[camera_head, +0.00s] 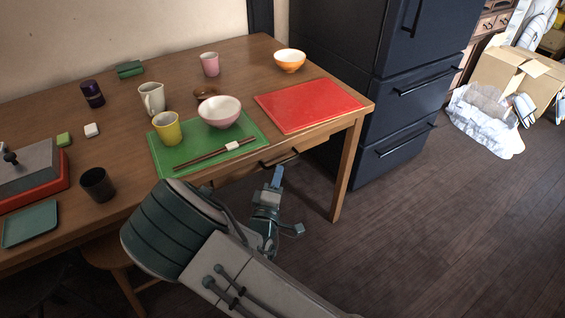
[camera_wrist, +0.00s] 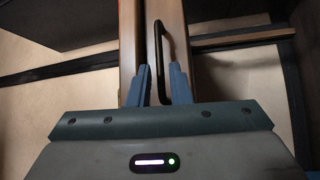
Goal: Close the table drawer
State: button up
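The wooden table (camera_head: 110,65) has a drawer front (camera_head: 312,140) under its front edge, with a dark bar handle (camera_head: 280,160). In the wrist view, the handle (camera_wrist: 161,35) runs lengthwise along the wooden drawer front (camera_wrist: 174,35), and a narrow dark gap shows beside this board. My gripper (camera_wrist: 162,85) has its two fingers apart, with the lower end of the handle between them in the picture; contact cannot be made out. In the head view, my gripper (camera_head: 277,178) is just in front of and below the handle, partly hidden by my arm.
A green mat (camera_head: 168,162) with bowl, cup and chopsticks and a red mat (camera_head: 310,105) lie above the drawer. A table leg (camera_head: 347,170) and a dark fridge (camera_head: 370,125) stand to the right. A stool (camera_head: 110,252) is at lower left.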

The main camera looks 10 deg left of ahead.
jog(key=s+f, duration=0.1)
jog(key=s, duration=0.7)
jog(key=shift+p, duration=0.35)
jog(key=shift+w, duration=0.15)
